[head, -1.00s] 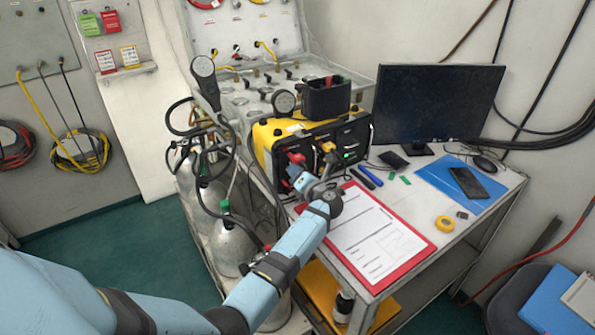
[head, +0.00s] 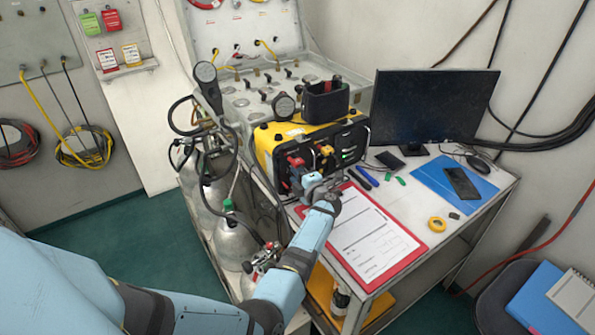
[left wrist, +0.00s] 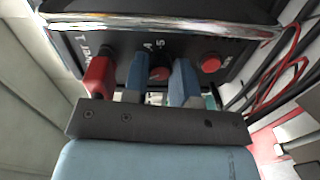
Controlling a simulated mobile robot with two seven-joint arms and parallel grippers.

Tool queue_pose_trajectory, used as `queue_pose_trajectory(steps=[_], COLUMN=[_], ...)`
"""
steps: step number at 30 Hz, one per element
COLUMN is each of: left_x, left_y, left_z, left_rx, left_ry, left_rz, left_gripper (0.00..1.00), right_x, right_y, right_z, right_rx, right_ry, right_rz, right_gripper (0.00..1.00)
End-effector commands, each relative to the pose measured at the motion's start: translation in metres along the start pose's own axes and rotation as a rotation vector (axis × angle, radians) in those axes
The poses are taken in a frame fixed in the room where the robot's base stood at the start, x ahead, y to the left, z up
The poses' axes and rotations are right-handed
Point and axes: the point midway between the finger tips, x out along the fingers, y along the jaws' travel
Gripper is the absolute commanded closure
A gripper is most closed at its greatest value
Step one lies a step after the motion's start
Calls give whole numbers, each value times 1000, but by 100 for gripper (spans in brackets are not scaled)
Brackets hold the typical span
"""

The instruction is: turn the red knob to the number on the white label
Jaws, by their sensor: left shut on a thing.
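The red knob (left wrist: 159,73) is dark red and round, on the black front face of the yellow-and-black box (head: 283,135). In the left wrist view it sits between the two blue fingers of my left gripper (left wrist: 160,84), which is shut on it. Small white marks, one like a 5, stand above it on the face. In the head view my left gripper (head: 306,184) is at the lower front of the box and hides the knob. A pale label-like patch (head: 293,132) is on the box's top; its writing is too small to read. My right gripper is not in view.
A red part (left wrist: 97,76) stands close left of the fingers and a red button (left wrist: 210,64) to the right. A red clipboard (head: 424,245) lies before the box.

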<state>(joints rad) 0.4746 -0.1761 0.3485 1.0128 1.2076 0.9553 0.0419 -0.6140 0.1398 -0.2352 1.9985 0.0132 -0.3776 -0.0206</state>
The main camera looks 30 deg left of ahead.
Motion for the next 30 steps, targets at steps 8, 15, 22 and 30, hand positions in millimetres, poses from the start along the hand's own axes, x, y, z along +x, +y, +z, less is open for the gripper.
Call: queue_pose_trajectory(steps=[8,15,22,30], left_x=[1,1,1,1], left_y=[2,1,1,1], left_z=[0,0,0,0], left_rx=[124,164,167,166], left_ry=[4,6,7,7], left_rz=[-3,-4,-3,-3], left_gripper=[98,98,98,64], right_x=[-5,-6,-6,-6], right_y=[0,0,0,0], right_z=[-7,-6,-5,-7], right_rx=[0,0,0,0], right_ry=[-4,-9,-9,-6], right_rz=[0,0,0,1], right_gripper=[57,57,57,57])
